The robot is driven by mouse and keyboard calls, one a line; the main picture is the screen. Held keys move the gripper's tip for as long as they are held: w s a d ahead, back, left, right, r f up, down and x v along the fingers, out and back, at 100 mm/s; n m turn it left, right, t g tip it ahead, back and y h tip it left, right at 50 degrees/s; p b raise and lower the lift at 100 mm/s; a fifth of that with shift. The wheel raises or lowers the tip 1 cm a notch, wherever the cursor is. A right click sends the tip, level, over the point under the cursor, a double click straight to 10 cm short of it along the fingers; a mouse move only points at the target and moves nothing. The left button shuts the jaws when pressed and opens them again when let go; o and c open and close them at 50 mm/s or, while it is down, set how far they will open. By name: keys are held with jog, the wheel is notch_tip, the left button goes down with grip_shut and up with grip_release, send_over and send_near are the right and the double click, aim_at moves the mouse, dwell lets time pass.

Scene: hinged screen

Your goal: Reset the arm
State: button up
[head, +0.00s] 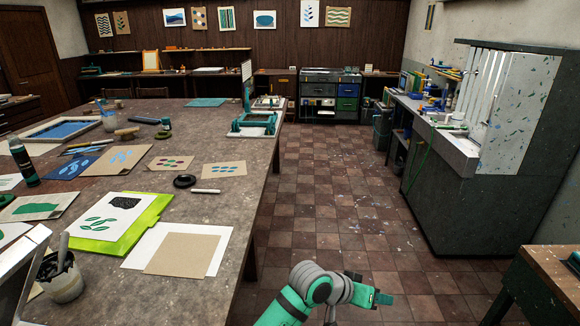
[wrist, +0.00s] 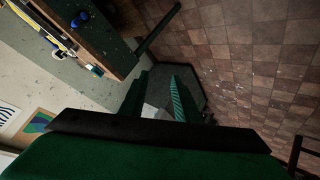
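My gripper (head: 372,298) is at the bottom centre-right of the head view, held over the tiled aisle to the right of the big table. My green and grey arm is bent and comes up from the bottom edge. In the wrist view my gripper (wrist: 160,84) shows two green fingers with a gap between them and nothing held. On the table's far right corner stands a green clamp base with a pale board (head: 253,125). A pale upright panel (head: 247,72) stands near it; whether the two are joined is unclear.
The big table (head: 225,168) holds prints, a lime-edged board (head: 100,240), a tub (head: 62,277) and tools. A sink unit (head: 445,145) stands at right, a wooden bench (head: 553,270) at lower right. The tiled floor (head: 335,190) between them is free.

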jog(key=s+d+r+n+t+h, duration=0.1)
jog(key=d+r+n+t+h, duration=0.15)
jog(key=d, duration=0.25)
jog(key=s+d+r+n+t+h, duration=0.1)
jog(key=d+t+h, duration=0.1)
jog(key=d+t, duration=0.25)
jog(key=s+a+f+n+t+y, duration=0.6)
jog(key=s+a+f+n+y, duration=0.4)
jog(key=s+a+f, duration=0.55)
jog(key=s+a+r+m+y, duration=0.1)
jog(key=s+a+m+y, duration=0.1)
jog(key=s+a, duration=0.6)
jog(key=s+a+r+m+g+y, duration=0.1)
jog(key=s+a+m, duration=0.3)
jog(key=s+a, duration=0.5)
jog(key=s+y, duration=0.1)
jog(key=s, duration=0.4)
jog(key=shift+s, duration=0.15)
jog(key=shift+a+r+m+y, duration=0.1)
jog(key=shift+a+m+y, duration=0.05)
jog(key=shift+m+y, duration=0.1)
